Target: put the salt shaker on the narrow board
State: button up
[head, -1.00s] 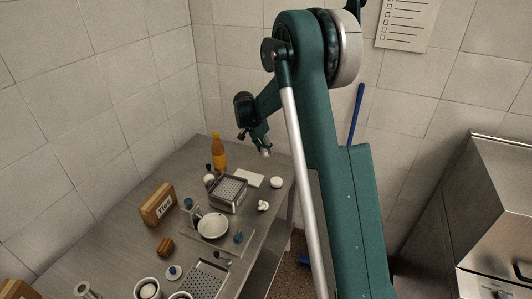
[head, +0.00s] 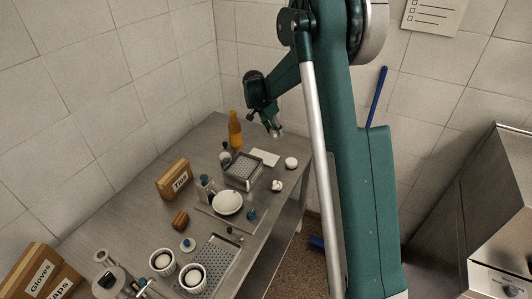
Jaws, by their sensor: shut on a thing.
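My gripper (head: 274,131) is above the far end of the steel table, shut on a small pale, silvery thing (head: 278,134). I take this to be the salt shaker, but it is too small and too covered by the fingers to be sure. A flat white board (head: 265,157) lies on the table below and slightly left of the gripper. A longer grey board (head: 250,228) lies nearer, under a white bowl (head: 228,203). I cannot tell for certain which is the narrow board. The held thing appears apart from the table.
A perforated basket (head: 243,172) stands beside the white board. An orange bottle (head: 235,130) is behind it. White round items (head: 291,163) sit to the right. A box (head: 174,179), cups (head: 192,276) and a perforated tray (head: 217,258) are nearer.

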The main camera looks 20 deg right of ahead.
jog(key=s+a+r, duration=0.1)
jog(key=s+a, duration=0.1)
jog(key=a, duration=0.4)
jog(key=shift+a, duration=0.3)
jog(key=shift+f, duration=0.1)
send_near(267, 155)
jog(key=shift+w+d+f, duration=0.35)
jog(key=shift+d+f, duration=0.15)
jog(key=shift+d, duration=0.3)
jog(key=shift+f, duration=1.85)
jog(key=shift+f, duration=0.2)
jog(key=o, duration=0.9)
jog(key=shift+o, duration=0.2)
jog(key=shift+r, duration=0.15)
